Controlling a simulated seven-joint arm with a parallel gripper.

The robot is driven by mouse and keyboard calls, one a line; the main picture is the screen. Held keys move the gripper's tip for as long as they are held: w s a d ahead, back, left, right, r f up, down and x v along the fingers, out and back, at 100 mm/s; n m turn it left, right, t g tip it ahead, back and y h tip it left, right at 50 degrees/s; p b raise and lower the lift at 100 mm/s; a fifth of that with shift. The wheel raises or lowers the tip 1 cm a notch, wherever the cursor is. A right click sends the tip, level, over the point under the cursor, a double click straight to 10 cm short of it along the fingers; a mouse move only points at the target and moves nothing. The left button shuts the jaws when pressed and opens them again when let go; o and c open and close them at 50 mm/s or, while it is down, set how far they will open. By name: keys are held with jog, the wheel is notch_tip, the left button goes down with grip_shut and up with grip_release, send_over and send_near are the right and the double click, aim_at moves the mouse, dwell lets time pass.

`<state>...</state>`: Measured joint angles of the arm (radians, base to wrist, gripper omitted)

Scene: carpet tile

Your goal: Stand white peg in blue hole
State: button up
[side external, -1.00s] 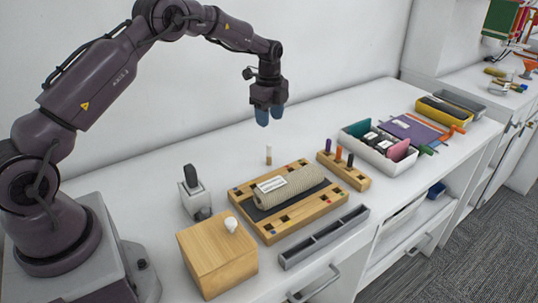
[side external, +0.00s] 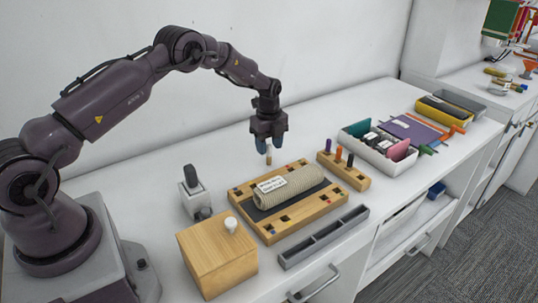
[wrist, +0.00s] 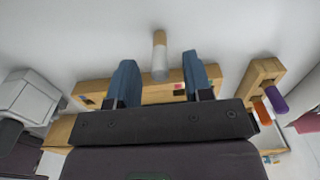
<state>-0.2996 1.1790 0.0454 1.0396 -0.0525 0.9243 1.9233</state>
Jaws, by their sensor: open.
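The peg (side external: 268,159), whitish at one end and tan at the other, stands upright on the white table just behind the wooden board. In the wrist view the peg (wrist: 160,58) shows between the fingers. My gripper (side external: 270,147) is open and points down over the peg, with its blue fingers near the peg's top; I cannot tell if they touch it. The wooden board (side external: 271,233) has dark square holes with small coloured marks along its edges. I cannot tell surely which hole is blue. A beige roll (side external: 287,187) with a white label lies across the board and covers its middle.
A wooden block (side external: 352,179) with purple, orange and dark pegs stands right of the board. A wooden box (side external: 217,262) with a white knob, a grey tray (side external: 322,238) and a grey-white device (side external: 194,193) are near. A white bin (side external: 382,158) stands farther right.

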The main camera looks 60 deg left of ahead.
aim_at(269, 154)
jog(key=shift+f, duration=1.4)
grip_shut()
jog(key=shift+r, duration=0.1)
